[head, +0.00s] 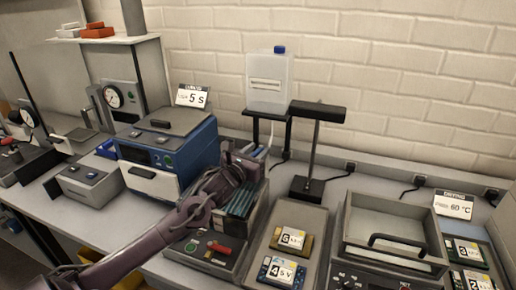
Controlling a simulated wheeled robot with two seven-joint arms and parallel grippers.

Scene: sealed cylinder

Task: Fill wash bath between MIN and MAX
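A translucent jug (269,84) with a blue cap and a label stands on a dark raised stand (288,115) against the wall. A thin white hose (268,137) hangs below it. My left gripper (238,165) is below and left of the jug, over a long unit with blue-green slats (241,203), which may be the wash bath. My arm covers part of this unit, so its MIN and MAX marks and any liquid level cannot be made out. The gripper's fingers are dark and small, and whether they are open cannot be told. My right gripper is out of view.
A blue machine (168,152) stands close left of my gripper. A black lamp (316,146), a tray with tagged boards (310,218) and a handled lidded box (385,222) stand to the right.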

